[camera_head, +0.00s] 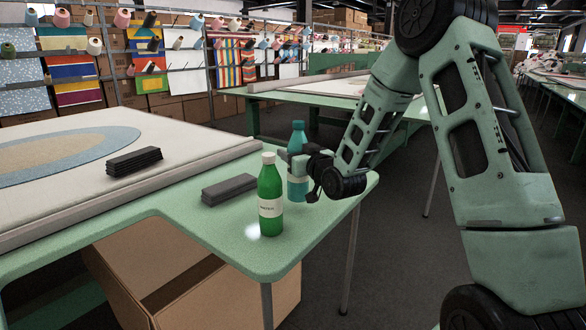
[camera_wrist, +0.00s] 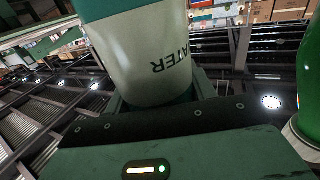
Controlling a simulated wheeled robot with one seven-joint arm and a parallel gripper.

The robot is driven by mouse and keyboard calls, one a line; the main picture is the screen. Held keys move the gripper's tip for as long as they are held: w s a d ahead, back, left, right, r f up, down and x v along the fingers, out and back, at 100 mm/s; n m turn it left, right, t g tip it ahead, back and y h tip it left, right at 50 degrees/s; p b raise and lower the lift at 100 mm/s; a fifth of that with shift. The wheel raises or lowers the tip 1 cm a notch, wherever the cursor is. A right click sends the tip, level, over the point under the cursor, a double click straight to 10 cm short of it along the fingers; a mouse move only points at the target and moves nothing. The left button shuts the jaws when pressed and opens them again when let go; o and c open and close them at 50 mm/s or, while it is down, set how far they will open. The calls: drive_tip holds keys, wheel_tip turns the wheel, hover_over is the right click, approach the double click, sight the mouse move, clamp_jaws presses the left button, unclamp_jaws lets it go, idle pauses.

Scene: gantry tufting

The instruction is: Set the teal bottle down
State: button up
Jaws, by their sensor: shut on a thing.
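The teal bottle (camera_head: 298,140) is upright at the right end of the green table (camera_head: 318,222), behind the green bottle in the head view. My gripper (camera_head: 306,168) is shut on it from the right. In the wrist view the teal bottle (camera_wrist: 150,55) fills the space between the jaws, its pale label reading "ATER". The green bottle hides part of the teal bottle's lower side. I cannot tell whether its base touches the table.
The green bottle (camera_head: 270,198) with a white cap stands close by, also at the right edge of the wrist view (camera_wrist: 308,95). Two dark stacks lie at left, one on the table (camera_head: 229,189), one on the pale cloth (camera_head: 134,160). Bare tabletop lies around the green bottle.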

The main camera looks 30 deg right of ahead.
drive_tip(key=shift+f, duration=2.1)
drive_tip(key=o, duration=1.4)
drive_tip(key=shift+b, duration=0.3)
drive_tip(key=s+p, duration=0.2)
drive_tip(key=s, duration=0.2)
drive_tip(key=s+p, duration=0.3)
drive_tip(key=s, duration=0.1)
drive_tip(key=s+p, duration=0.3)
drive_tip(key=s, duration=0.1)
drive_tip(key=shift+a, duration=0.25)
